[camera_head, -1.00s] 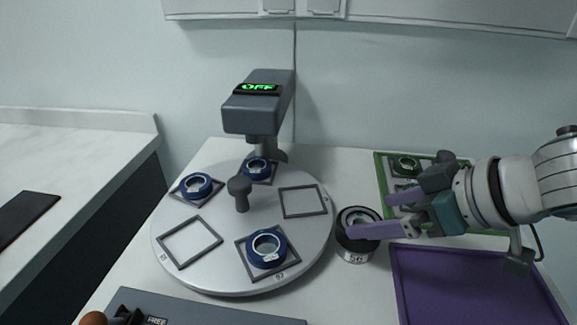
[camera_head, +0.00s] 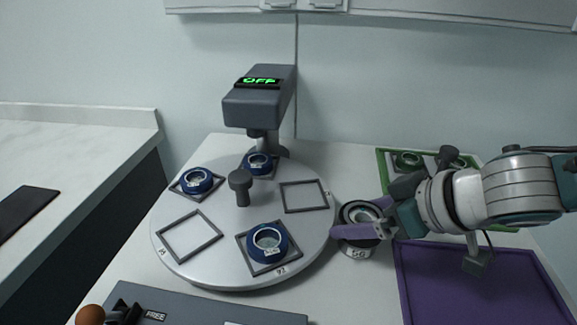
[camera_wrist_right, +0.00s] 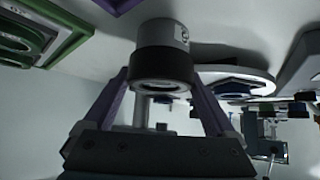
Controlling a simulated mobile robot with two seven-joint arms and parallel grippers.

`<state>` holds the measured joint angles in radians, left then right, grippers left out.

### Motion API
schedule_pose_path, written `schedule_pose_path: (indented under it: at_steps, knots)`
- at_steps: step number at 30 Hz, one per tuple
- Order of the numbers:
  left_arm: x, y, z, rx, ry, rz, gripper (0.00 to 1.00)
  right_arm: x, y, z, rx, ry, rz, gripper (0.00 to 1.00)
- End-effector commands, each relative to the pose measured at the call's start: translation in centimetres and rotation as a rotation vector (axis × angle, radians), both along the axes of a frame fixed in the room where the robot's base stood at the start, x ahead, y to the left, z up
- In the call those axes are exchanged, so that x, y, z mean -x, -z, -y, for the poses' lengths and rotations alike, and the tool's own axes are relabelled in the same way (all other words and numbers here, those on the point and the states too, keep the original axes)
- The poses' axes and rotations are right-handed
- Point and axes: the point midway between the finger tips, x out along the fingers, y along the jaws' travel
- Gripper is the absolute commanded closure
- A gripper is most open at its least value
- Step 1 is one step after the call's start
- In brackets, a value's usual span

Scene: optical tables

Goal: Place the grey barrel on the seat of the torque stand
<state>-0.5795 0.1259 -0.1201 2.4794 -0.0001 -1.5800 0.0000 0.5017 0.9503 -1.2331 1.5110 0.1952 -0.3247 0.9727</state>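A round barrel (camera_head: 357,247), grey with a black band and a numbered label, stands upright on the table right of the turntable. My right gripper (camera_head: 352,219) is at the barrel with its purple fingers apart, one on either side. In the right wrist view the barrel (camera_wrist_right: 163,55) sits between the fingertips (camera_wrist_right: 160,80); I cannot tell whether they touch it. A grey unit (camera_head: 215,307) marked FREE, with an orange knob (camera_head: 90,315) beside it, is cut off at the bottom edge; it may be the torque stand, but no seat shows clearly. My left gripper is not in view.
A turntable (camera_head: 190,268) carries several square frames, some holding blue rings, and a central post. A grey machine head reading OFF (camera_head: 258,100) overhangs its back. A purple tray (camera_head: 475,285) lies at right, with a green rack (camera_head: 383,170) behind it.

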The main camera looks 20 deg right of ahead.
Motion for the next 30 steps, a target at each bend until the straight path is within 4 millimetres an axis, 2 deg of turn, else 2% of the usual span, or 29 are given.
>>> schedule_pose_path:
  at_steps: [2,12,13,14,15,23,26,30]
  knots:
    - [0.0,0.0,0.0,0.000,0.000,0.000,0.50,0.0,0.0,0.0,0.000,0.000,0.000,0.37]
    - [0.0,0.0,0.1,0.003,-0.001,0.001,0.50,0.0,0.0,0.0,0.000,0.000,0.000,0.75]
    - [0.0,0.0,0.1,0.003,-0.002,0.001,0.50,0.0,-0.1,0.0,-0.001,0.000,0.002,0.75]
    - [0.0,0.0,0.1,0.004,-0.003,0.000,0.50,0.0,-0.1,0.0,-0.001,0.000,0.002,0.82]
    - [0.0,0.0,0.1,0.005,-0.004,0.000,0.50,0.0,-0.1,0.0,-0.001,0.000,0.002,0.85]
    - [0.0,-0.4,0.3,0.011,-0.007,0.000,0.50,-0.1,-0.9,0.0,-0.002,-0.001,0.003,0.85]
    - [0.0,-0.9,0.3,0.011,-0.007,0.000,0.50,-0.1,-2.1,0.0,0.000,0.000,0.004,0.85]
    - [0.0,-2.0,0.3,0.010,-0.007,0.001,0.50,-0.1,-5.2,0.0,-0.001,-0.001,0.006,0.85]
